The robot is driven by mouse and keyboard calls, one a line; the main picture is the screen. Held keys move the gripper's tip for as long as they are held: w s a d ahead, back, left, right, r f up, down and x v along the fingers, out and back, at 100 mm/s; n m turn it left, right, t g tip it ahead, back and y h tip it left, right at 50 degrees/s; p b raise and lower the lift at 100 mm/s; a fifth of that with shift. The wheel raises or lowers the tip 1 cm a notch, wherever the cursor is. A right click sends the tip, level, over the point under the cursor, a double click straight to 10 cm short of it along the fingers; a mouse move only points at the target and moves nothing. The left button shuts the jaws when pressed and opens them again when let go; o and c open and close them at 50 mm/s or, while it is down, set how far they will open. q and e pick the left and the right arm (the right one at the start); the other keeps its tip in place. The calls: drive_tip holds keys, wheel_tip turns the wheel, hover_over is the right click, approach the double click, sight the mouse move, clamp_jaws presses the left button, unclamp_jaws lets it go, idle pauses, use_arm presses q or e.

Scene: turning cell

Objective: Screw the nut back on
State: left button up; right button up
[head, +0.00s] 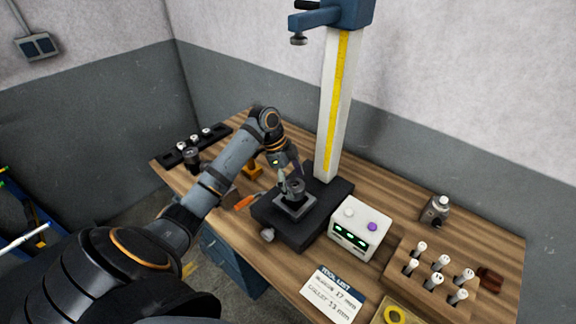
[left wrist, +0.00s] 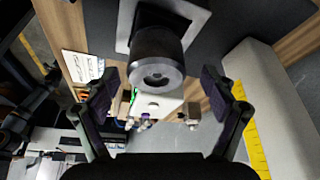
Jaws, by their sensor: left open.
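A dark round holder (head: 296,186) stands upright in a square grey seat (head: 292,207) on the black base of the measuring stand. In the left wrist view the holder (left wrist: 157,72) shows a grey end face with a small hole in it. I cannot tell whether a separate nut sits on that end. My left gripper (head: 286,178) is just above and beside the holder. In the left wrist view its two fingers (left wrist: 162,90) are spread wide, one on each side of the holder's end, with gaps and nothing gripped. My right gripper is not in view.
The stand's white column (head: 338,110) rises close behind. A white box (head: 360,228) with green displays is at the right, near a tool list card (head: 331,295) and a wooden block (head: 394,283) of several tools. An orange-handled tool (head: 243,203) lies left of the base.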

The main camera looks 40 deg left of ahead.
use_arm(q)
drive_tip(key=shift+s+d+f, duration=0.2)
drive_tip(key=shift+d+f, duration=0.05)
drive_tip(key=shift+f, duration=0.4)
drive_tip(key=shift+w, duration=0.1)
drive_tip(key=shift+c, duration=1.2)
drive_tip(key=c, duration=1.1)
drive_tip(key=shift+m+g+b, duration=0.4)
drive_tip(key=shift+m, duration=1.4)
drive_tip(key=o, duration=1.3)
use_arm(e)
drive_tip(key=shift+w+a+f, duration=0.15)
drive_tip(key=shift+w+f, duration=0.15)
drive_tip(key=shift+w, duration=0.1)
